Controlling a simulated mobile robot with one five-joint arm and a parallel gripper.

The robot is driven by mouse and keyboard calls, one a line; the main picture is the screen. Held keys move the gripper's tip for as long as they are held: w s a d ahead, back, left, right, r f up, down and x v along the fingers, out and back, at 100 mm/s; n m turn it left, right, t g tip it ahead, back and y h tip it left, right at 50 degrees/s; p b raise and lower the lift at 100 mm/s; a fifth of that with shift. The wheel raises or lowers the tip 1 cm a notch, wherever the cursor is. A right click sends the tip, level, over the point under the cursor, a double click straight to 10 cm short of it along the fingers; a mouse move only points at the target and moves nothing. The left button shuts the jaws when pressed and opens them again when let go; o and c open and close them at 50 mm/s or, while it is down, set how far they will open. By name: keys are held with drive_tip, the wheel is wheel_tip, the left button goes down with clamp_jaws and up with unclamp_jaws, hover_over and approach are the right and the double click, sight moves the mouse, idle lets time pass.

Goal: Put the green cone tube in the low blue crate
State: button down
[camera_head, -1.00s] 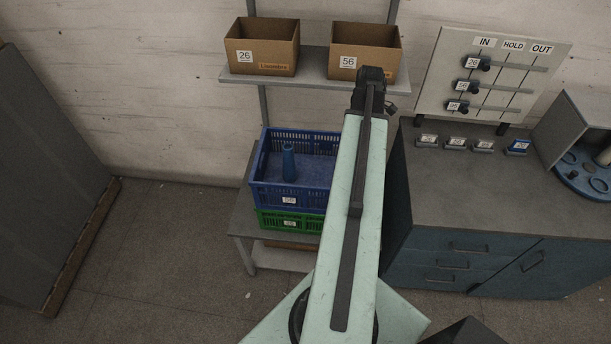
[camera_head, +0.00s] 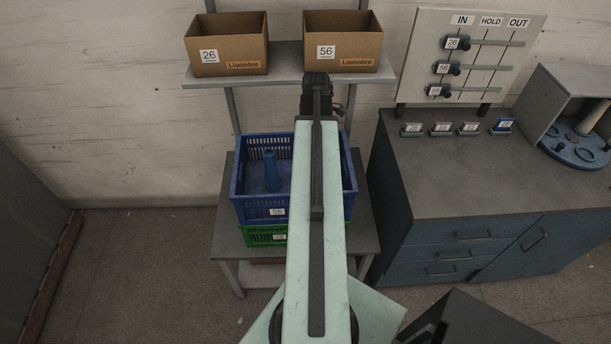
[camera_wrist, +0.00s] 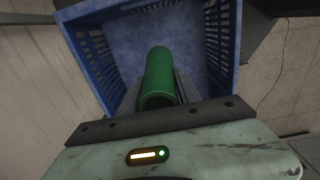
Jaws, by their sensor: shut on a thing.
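A green cone tube (camera_wrist: 159,76) is held between the fingers of my gripper (camera_wrist: 157,90) in the wrist view. Behind it the floor of a blue crate (camera_wrist: 222,45) fills the middle of that view. In the head view the blue crate (camera_head: 240,188) is stacked on a green crate (camera_head: 264,236) on a low grey table. A blue cone tube (camera_head: 271,172) stands upright inside the blue crate, at its left. My arm covers the crate's right part. My gripper's fingers and the green tube are hidden in the head view.
Two cardboard boxes, marked 26 (camera_head: 227,45) and 56 (camera_head: 342,42), sit on a shelf (camera_head: 285,63) above and behind the crate. A dark cabinet (camera_head: 445,235) stands at the right, with a label board (camera_head: 473,57) and a blue round holder (camera_head: 578,150).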

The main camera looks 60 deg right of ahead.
wheel_tip(320, 180, down, 8)
drive_tip(key=b, duration=0.6)
drive_tip(key=shift+s+d, duration=0.15)
drive_tip(key=shift+r, duration=0.15)
drive_tip(key=c, duration=0.9)
unclamp_jaws()
drive_tip(key=shift+o, duration=0.2)
wheel_tip(320, 180, up, 12)
drive_tip(key=p, duration=1.2)
drive_tip(key=shift+r, duration=0.15)
